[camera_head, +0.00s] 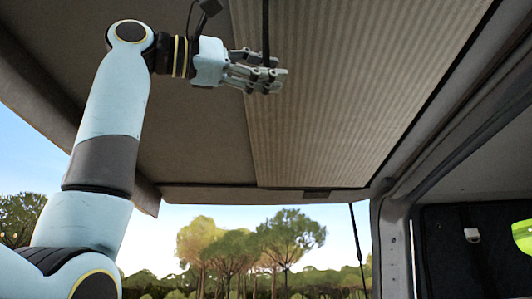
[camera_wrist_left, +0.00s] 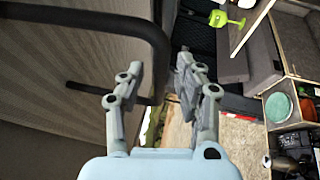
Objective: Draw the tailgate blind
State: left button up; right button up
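The tailgate blind (camera_head: 340,90) is a beige ribbed panel. It covers the right part of the tailgate's underside. A dark handle bar (camera_head: 265,25) stands at its left edge. In the left wrist view it is a black U-shaped handle (camera_wrist_left: 100,22) in front of the ribbed blind (camera_wrist_left: 50,60). My left gripper (camera_head: 272,78) is raised at the handle's lower end. Its fingers (camera_wrist_left: 160,72) are apart, with the handle's outer bar showing between the fingertips; contact cannot be told. The left finger hides part of the handle's lower leg. My right gripper is out of view.
The bare brown tailgate lining (camera_head: 190,140) lies left of the blind. A grey van pillar (camera_head: 393,245) stands at the right. The left wrist view shows a green goblet (camera_wrist_left: 226,18) and a shelf with bowls (camera_wrist_left: 278,106) below. Trees show outside.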

pick_arm(q)
jog(key=v, duration=1.2)
dwell(0.5)
